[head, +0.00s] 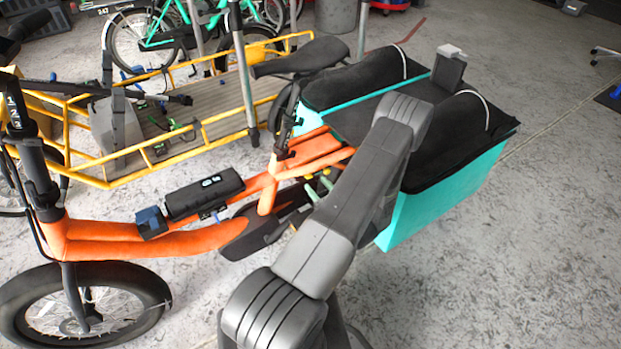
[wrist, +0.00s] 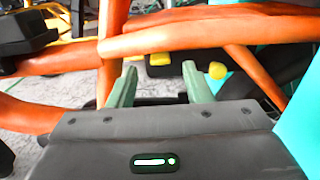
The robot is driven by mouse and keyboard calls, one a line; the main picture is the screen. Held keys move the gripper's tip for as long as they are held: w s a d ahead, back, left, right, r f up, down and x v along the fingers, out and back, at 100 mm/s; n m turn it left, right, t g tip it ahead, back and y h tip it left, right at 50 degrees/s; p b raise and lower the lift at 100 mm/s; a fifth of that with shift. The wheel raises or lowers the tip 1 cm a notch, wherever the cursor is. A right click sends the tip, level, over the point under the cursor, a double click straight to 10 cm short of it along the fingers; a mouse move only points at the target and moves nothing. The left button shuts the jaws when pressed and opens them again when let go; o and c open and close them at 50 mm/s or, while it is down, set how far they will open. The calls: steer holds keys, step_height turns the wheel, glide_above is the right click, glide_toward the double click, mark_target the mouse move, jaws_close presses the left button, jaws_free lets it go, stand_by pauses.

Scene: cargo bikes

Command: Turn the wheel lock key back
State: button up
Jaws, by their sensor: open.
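The orange cargo bike (head: 165,238) stands in front of me. My gripper (head: 318,188) is by the rear of its frame, in front of the rear wheel area, and my arm covers part of that area. In the wrist view my gripper (wrist: 160,72) has its two pale green fingers apart with nothing seen held between them. Beyond the fingers is a dark block with a yellow part (wrist: 159,59). A round yellow knob (wrist: 217,71) shows just right of the right finger. I cannot tell for sure which yellow part is the wheel lock key.
Orange frame tubes (wrist: 200,38) cross above and beyond the fingers. A teal cargo box (head: 430,215) with black covers stands right of my gripper. A yellow cargo bike (head: 110,180) stands behind.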

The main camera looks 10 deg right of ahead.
mark_target(310, 178)
steer(key=x, duration=0.5)
steer(key=c, duration=1)
